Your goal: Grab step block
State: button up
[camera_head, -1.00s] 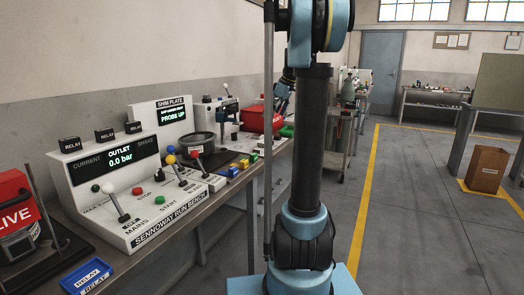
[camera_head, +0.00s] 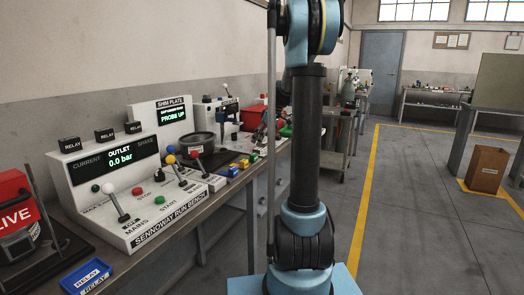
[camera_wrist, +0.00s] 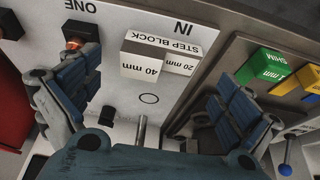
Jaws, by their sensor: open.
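The step block (camera_wrist: 150,60) is a pale two-level block marked "STEP BLOCK", "20 mm" and "40 mm", upside down in the wrist view. It sits on a white panel (camera_wrist: 205,18). My gripper (camera_wrist: 140,85) is open and empty, with one blue-padded finger at left and one at right. The block shows between and just beyond the fingers, with no contact visible. In the head view, I cannot make out the step block, and my arm hides much of that part of the bench.
A grey tray (camera_wrist: 235,48) at right of the block holds a green "1 mm" shim (camera_wrist: 262,67) and a yellow shim (camera_wrist: 308,78). A dark fixture with an orange top (camera_wrist: 74,42) stands by the left finger. A metal post (camera_wrist: 141,132) rises near the gripper's palm.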

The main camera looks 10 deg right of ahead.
aim_at(261, 147)
jog(key=shift+x, duration=1.45)
jog(key=shift+r, duration=0.1)
jog(key=c, duration=1.8)
jog(key=shift+c, duration=0.2)
